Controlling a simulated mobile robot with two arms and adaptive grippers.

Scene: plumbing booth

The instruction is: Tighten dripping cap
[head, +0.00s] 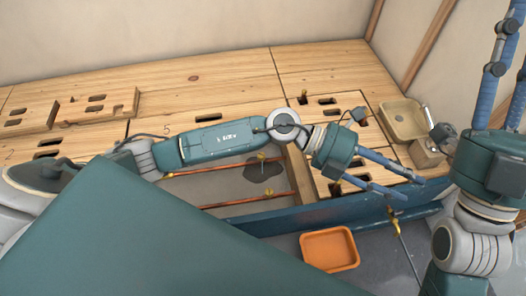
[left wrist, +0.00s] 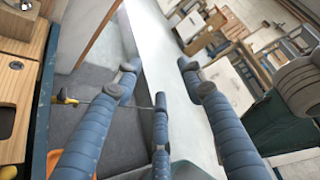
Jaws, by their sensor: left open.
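My left gripper (head: 412,188) reaches in from the left, past the open floor bay, with its blue fingers apart and empty. It also shows in the left wrist view (left wrist: 157,76), with nothing between the fingers. Copper pipes (head: 235,201) run along the open bay. A yellow-topped fitting (head: 262,157) stands by the rear pipe, beside a dark wet patch (head: 266,172). I cannot make out which fitting is the dripping cap. My right gripper (head: 508,55) points up at the right edge, partly cut off; its opening is unclear.
An orange bin (head: 330,249) stands on the grey floor in front of the blue edge beam (head: 300,217). A thin rod with a yellow end (head: 407,246) is near it. A beige basin (head: 405,120) is at the right. Wooden panels with slots (head: 225,105) cover the back.

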